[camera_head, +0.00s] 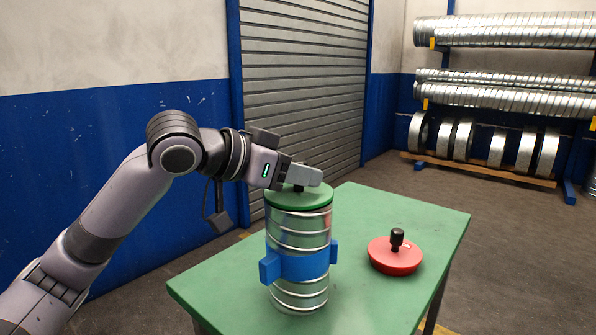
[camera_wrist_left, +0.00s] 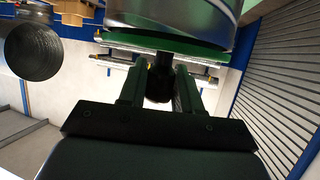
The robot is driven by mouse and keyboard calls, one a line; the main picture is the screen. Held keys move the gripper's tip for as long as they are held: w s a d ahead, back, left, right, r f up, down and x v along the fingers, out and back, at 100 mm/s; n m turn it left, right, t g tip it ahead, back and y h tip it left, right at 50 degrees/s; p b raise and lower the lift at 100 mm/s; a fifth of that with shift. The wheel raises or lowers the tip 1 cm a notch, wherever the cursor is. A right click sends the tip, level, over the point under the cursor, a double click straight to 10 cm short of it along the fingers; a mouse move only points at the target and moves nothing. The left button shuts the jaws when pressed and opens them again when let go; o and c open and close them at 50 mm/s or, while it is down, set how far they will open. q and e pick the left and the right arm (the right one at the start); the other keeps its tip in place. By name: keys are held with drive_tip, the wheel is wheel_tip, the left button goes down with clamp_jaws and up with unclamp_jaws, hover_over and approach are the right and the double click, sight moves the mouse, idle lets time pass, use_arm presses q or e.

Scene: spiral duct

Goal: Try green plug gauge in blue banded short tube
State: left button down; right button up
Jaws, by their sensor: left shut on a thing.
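The blue banded short tube (camera_head: 300,238) stands upright on the green table, a spiral metal tube with a blue band (camera_head: 302,266) around its middle. The green plug gauge (camera_head: 298,199) is a green disc with a black knob (camera_wrist_left: 160,78), level at the tube's top. My left gripper (camera_head: 300,180) is shut on the knob, above the disc. In the left wrist view the green disc (camera_wrist_left: 130,40) lies against the tube end (camera_wrist_left: 185,14); how deep its lower part sits is hidden. My right gripper is out of view.
A red plug gauge (camera_head: 395,257) with a black knob lies on the green table (camera_head: 365,205), right of the tube. The table is otherwise clear. A rack with long spiral ducts (camera_head: 505,28) and several metal rings stands at the back right, beyond a grey shutter (camera_head: 305,85).

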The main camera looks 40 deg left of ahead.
sight(269, 199)
use_arm(q)
drive_tip(key=shift+f, duration=0.1)
idle(0.3)
drive_tip(key=c, duration=0.7)
unclamp_jaws()
drive_tip(key=b+v, duration=0.1)
drive_tip(key=v, duration=0.4)
drive_tip(key=shift+s+a, duration=0.15)
drive_tip(key=shift+s, duration=0.1)
drive_tip(key=shift+b+v, duration=0.3)
drive_tip(key=shift+v, duration=0.5)
